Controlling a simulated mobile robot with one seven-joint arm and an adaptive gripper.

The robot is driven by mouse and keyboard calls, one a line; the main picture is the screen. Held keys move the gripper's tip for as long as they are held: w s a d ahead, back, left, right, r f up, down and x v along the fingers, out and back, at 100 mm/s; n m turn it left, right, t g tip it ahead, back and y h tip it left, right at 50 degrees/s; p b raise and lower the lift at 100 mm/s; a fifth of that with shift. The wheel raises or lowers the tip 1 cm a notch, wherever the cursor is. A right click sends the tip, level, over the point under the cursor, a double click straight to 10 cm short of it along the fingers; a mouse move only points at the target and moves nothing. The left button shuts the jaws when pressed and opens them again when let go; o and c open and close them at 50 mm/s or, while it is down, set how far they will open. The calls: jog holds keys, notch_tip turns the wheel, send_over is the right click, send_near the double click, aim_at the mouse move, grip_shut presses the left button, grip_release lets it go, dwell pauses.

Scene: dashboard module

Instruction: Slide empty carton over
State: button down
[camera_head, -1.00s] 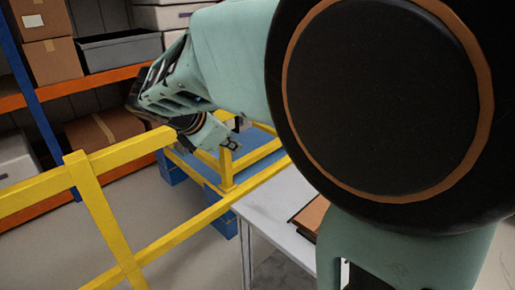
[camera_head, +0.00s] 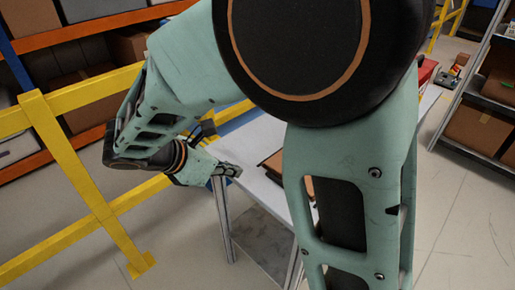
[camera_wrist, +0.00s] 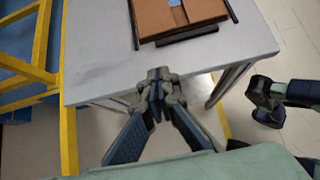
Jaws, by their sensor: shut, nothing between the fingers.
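A brown cardboard carton (camera_wrist: 178,14) lies on the white table (camera_wrist: 98,62) in the wrist view, with a blue patch on its top and dark strips along its edges. In the head view only a brown corner of it (camera_head: 275,163) shows past my arm, on the table (camera_head: 240,150). My gripper (camera_wrist: 158,78) is shut and empty. It is at the table's near edge, apart from the carton. In the head view my gripper (camera_head: 232,170) is by the left end of the table. I cannot tell whether the carton is empty.
A yellow railing (camera_head: 75,160) stands left of the table; yellow bars (camera_wrist: 38,45) also show in the wrist view. Shelves with boxes (camera_head: 480,130) stand at the right. A red container (camera_head: 427,70) is at the table's far end. Floor at the lower right is clear.

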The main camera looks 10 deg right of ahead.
jog(key=b, duration=0.2)
send_near(273, 170)
jog(key=f, duration=0.3)
jog(key=shift+s+a+f, duration=0.2)
jog(key=shift+a+f, duration=0.1)
jog(key=shift+a, duration=0.1)
jog(key=w+d, duration=0.2)
jog(key=shift+d+f, duration=0.15)
jog(key=shift+d, duration=0.25)
jog(key=shift+w+d, duration=0.35)
jog(key=shift+d, duration=0.05)
jog(key=w+d+p, duration=0.2)
jog(key=w+d, duration=0.4)
jog(key=d, duration=0.3)
jog(key=w+d+p, duration=0.3)
jog(key=w+d, duration=0.3)
jog(key=d, duration=0.3)
jog(key=w+d+p, duration=0.3)
jog(key=w+d, duration=0.4)
jog(key=d, duration=0.2)
jog(key=shift+w+d+p, duration=0.35)
jog(key=shift+w+d, duration=0.05)
jog(key=shift+d, duration=0.05)
